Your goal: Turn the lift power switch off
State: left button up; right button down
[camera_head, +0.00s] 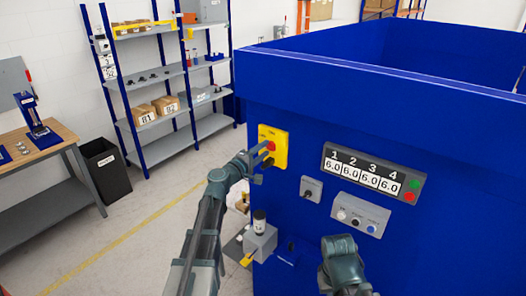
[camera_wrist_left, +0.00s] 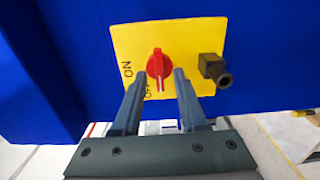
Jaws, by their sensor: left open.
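The lift power switch is a red knob (camera_wrist_left: 159,64) on a yellow plate (camera_wrist_left: 207,40) fixed to a blue machine wall. In the wrist view, the plate reads ON and OFF at the knob's lower left, and the knob's pale mark points downward. My left gripper (camera_wrist_left: 158,77) is open, with its fingertips either side of the knob's lower part; I cannot tell whether they touch it. In the head view, my left gripper (camera_head: 258,159) is at the left side of the yellow plate (camera_head: 280,148). My right arm shows at the bottom, its gripper hidden.
A dark fitting (camera_wrist_left: 214,70) sticks out of the plate right of the knob. Right of the plate are a grey switch box (camera_head: 311,189), a button box (camera_head: 360,214) and a numbered display (camera_head: 372,174). A grey box (camera_head: 260,242) stands below. Shelves (camera_head: 160,77) stand at the left.

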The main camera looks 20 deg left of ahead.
pick_arm(q)
jog(key=v, duration=1.3)
jog(key=shift+s, duration=0.4)
jog(key=s+d+f+m+g+h+b, duration=0.1)
jog(key=s+d+f+m+g+b, duration=0.25)
jog(key=d+f, duration=0.4)
jog(key=s+d+f+m+g+b, duration=0.2)
jog(key=s+d+f+m+g, duration=0.15)
jog(key=d+f, duration=0.4)
jog(key=s+d+f+m+g+h+b, duration=0.1)
jog(key=s+d+f+m+g+b, duration=0.15)
jog(key=d+f+m+g, duration=0.4)
jog(key=s+f+m+g+y+b, duration=0.4)
jog(key=s+f+y+b, duration=0.3)
jog(key=s+f, duration=0.6)
jog(key=shift+d+f+y, duration=0.35)
jog(key=shift+f+y, duration=0.95)
jog(key=shift+f, duration=0.1)
jog(key=shift+m, duration=0.25)
